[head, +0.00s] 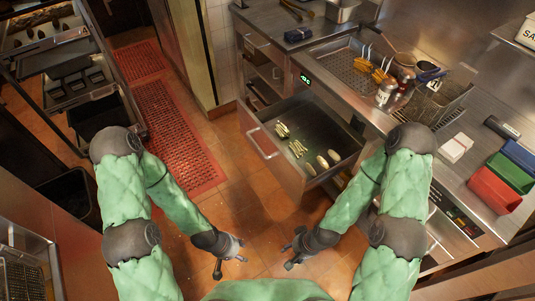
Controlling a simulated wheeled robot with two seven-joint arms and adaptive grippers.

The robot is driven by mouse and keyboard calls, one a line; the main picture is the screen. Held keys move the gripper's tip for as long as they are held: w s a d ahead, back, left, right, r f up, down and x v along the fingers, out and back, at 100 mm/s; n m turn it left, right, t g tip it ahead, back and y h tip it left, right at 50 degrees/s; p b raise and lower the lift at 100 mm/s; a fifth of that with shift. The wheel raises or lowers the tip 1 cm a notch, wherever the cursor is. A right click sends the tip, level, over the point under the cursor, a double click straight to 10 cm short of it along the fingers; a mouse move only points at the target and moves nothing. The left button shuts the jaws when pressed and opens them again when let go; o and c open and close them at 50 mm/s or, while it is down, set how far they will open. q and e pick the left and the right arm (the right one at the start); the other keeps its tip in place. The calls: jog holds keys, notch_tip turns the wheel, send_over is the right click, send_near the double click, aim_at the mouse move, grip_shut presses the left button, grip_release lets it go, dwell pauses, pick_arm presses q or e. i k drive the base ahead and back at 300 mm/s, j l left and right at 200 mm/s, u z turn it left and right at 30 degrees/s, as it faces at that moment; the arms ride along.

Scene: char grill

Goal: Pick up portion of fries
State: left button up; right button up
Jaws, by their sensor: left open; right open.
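Two small bundles of pale sticks that look like cut fries lie in the open drawer (265,143), one bundle (282,130) nearer the back and another (298,148) nearer the middle. Golden pieces that look like fries (363,66) sit at the metal fry station on the counter, with more (379,76) beside them; their holders are too small to make out. My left gripper (230,264) is open and empty, low over the floor. My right gripper (289,254) is open and empty, to its right. Both are apart from the drawer and the fries.
Several pale oval pieces (322,161) lie in the drawer too. The drawer juts out over the tiled floor. Red mats (177,130) and open floor lie left.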

aim_at(282, 130)
jog(key=i+j+u, duration=0.3)
jog(key=i, duration=0.2)
jog(key=i+j+u, duration=0.3)
jog(key=i, duration=0.2)
jog(key=i+u, duration=0.35)
jog(key=i, duration=0.15)
jog(key=i+j+z, duration=0.1)
jog(key=i+z, duration=0.3)
jog(key=i+j+z, duration=0.25)
jog(key=i+z, duration=0.2)
jog(key=i, duration=0.15)
jog(key=i+j+z, duration=0.2)
jog(key=z, duration=0.3)
jog(key=i+j+z, duration=0.25)
jog(key=z, duration=0.25)
jog(key=i+j+z, duration=0.1)
jog(key=j+z, duration=0.4)
jog(key=i+j+z, duration=0.1)
jog(key=j+z, duration=0.2)
jog(key=z, duration=0.15)
jog(key=l+z, duration=0.15)
jog(key=l, duration=0.9)
